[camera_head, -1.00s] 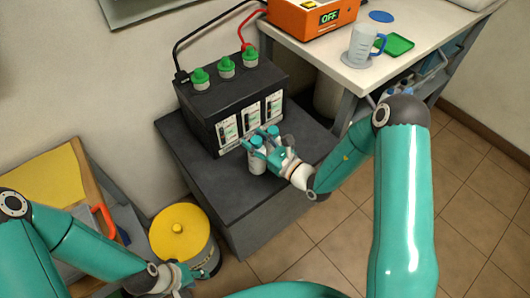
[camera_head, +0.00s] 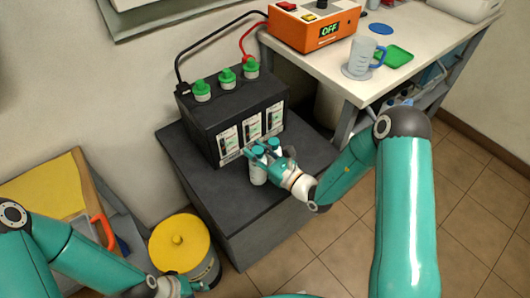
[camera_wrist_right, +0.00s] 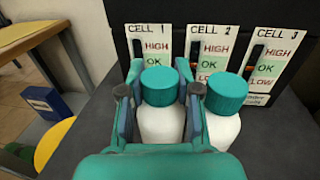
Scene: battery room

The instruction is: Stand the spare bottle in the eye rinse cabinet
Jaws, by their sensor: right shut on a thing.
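Two white bottles with teal caps stand close together on the dark plinth, in front of the battery. My right gripper (camera_head: 257,154) is shut on the nearer bottle (camera_head: 258,172), with one finger on each side of it. In the right wrist view this held bottle (camera_wrist_right: 160,120) is upright between the fingers. The other bottle (camera_wrist_right: 225,125) is just right of the right finger. I cannot tell whether the held bottle touches the plinth. My left gripper (camera_head: 180,287) is low by the yellow-lidded drum, its fingers too small to read. I cannot make out the eye rinse cabinet.
The black battery (camera_head: 235,115) has green caps, cables and cell gauges. The dark plinth (camera_head: 215,195) is bare at the front left. The yellow-lidded drum (camera_head: 180,240) stands left of it. A white bench (camera_head: 410,60) at right carries an orange charger (camera_head: 313,22) and a jug (camera_head: 360,55).

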